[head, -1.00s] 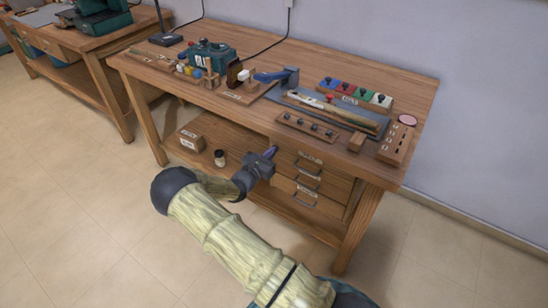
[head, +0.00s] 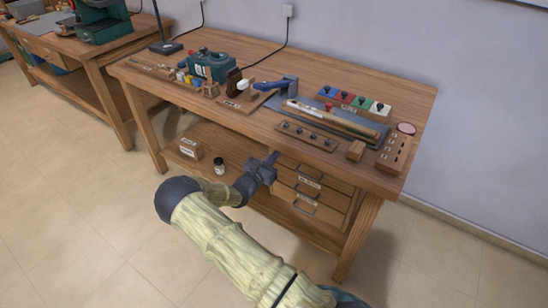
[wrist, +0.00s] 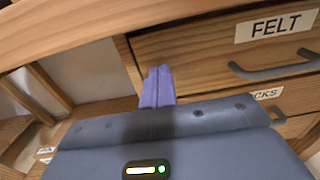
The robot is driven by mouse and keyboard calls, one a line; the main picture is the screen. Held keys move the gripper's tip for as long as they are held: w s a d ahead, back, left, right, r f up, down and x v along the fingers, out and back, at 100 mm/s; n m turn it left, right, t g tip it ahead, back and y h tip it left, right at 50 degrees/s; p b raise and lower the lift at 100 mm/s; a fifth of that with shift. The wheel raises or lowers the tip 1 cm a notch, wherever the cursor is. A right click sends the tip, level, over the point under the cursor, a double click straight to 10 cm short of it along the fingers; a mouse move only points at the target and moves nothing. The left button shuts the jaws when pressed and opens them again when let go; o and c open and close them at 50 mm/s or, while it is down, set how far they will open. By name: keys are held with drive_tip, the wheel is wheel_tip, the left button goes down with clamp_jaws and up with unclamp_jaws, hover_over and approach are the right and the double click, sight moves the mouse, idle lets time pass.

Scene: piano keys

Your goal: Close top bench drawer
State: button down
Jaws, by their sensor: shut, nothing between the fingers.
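The workbench (head: 160,91) has a stack of wooden drawers under its right side. The top drawer (head: 318,176) sits just under the bench top. In the wrist view the top drawer front (wrist: 190,55) carries a FELT label (wrist: 277,26) and a dark bar handle (wrist: 275,68). It looks nearly in line with the drawer below; I cannot tell whether a gap remains. My gripper (head: 273,157) is at the left side of the drawers. Its purple fingers (wrist: 157,74) are shut and empty, overlapping the front's lower left part in view; contact is unclear.
A lower drawer with a partly hidden label (wrist: 268,93) is below. A small box (head: 190,148) and a jar (head: 219,164) are on the lower shelf at left. Tools and blocks cover the bench top. The floor (head: 90,220) in front is clear.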

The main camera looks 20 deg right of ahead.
drive_tip(key=p+v, duration=0.1)
drive_tip(key=v, duration=1.2)
drive_tip(key=shift+s+a+f, duration=0.15)
drive_tip(key=shift+s, duration=0.15)
